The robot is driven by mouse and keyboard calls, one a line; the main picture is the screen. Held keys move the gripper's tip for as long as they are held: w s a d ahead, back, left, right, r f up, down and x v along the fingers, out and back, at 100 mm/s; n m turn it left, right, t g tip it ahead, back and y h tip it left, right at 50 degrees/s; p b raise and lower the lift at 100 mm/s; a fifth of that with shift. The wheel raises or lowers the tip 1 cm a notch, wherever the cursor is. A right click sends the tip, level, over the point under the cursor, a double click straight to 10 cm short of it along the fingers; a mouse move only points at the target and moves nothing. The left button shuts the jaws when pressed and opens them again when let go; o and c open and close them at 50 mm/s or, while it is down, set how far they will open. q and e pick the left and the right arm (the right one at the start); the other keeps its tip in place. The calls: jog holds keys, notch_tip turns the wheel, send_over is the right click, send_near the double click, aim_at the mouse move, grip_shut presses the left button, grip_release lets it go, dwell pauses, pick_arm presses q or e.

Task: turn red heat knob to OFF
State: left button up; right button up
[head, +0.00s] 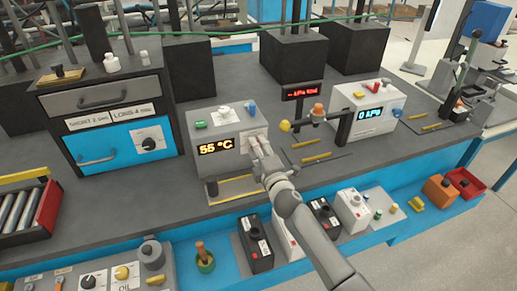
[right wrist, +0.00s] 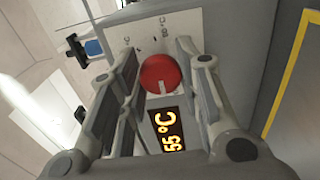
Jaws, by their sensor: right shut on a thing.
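The red heat knob (right wrist: 158,68) is round with a pale pointer mark at its lower edge in the right wrist view. It sits on the front of the white heater box (head: 220,124). In the head view the knob is hidden behind my right gripper (head: 255,139). The right gripper's fingers stand on either side of the knob and are shut on it. The box's yellow display (head: 215,146) reads 55 °C; it also shows in the right wrist view (right wrist: 168,130). My left gripper is not in view.
A small stand with an orange-topped arm (head: 318,112) and a kPa box (head: 372,119) are to the right. A drawer cabinet (head: 105,110) stands left.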

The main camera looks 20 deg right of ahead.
dwell(0.4)
jog(key=o, duration=1)
jog(key=s, duration=1.2)
jog(key=shift+d, duration=0.2)
jog(key=shift+f, duration=0.1)
